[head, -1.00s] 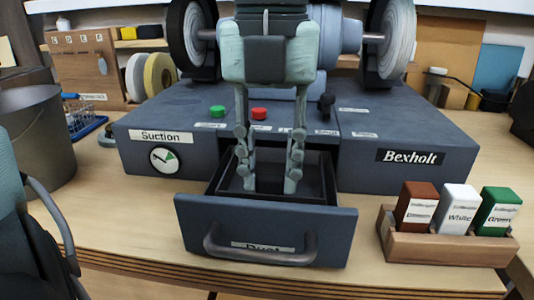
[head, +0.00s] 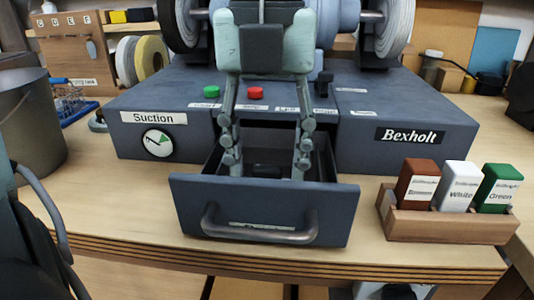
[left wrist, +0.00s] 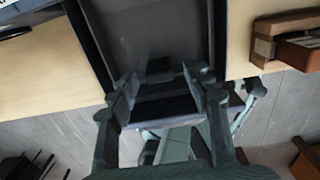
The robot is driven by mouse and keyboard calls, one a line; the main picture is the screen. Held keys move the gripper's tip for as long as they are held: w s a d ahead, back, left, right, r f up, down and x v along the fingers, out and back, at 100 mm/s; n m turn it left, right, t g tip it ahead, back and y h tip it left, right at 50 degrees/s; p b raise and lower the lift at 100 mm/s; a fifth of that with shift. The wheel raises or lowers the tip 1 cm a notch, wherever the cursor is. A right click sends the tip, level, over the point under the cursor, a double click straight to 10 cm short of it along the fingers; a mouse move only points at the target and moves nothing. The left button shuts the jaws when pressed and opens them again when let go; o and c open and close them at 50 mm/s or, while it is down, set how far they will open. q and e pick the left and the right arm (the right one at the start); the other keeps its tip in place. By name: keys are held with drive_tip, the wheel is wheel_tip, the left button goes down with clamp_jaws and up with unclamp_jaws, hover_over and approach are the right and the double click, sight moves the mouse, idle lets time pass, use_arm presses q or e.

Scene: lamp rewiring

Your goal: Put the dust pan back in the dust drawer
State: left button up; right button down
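The dust drawer (head: 330,208) is pulled out of the dark blue machine base, with its handle at the front. My left gripper (head: 268,172) points down into the drawer with its fingers spread wide. A dark grey pan floor (left wrist: 160,30) lies inside the drawer walls in the left wrist view, and I take it for the dust pan. A small dark block, seemingly its grip, sits between my open fingertips (left wrist: 160,90), with gaps on both sides. The pan's edges are hard to tell from the drawer. My right gripper is not clearly in view.
A wooden rack (head: 450,226) with brown, white and green blocks stands right of the drawer. A grey bin (head: 35,130) stands at the left. Green and red buttons (head: 255,93) are on the machine base behind the gripper. The bench front is clear beside the drawer.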

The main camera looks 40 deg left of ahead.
use_arm(q)
drive_tip(key=shift+r, duration=0.1)
drive_tip(key=shift+w+r, duration=0.1)
drive_tip(key=shift+r, duration=0.7)
wheel_tip(320, 180, up, 10)
drive_tip(key=p, duration=0.1)
drive_tip(key=shift+r, duration=0.25)
use_arm(e)
drive_tip(key=f, duration=0.2)
drive_tip(key=shift+s+a+f, duration=0.15)
drive_tip(key=shift+s+f, duration=0.05)
drive_tip(key=shift+f, duration=0.1)
use_arm(q)
drive_tip(key=shift+c, duration=0.6)
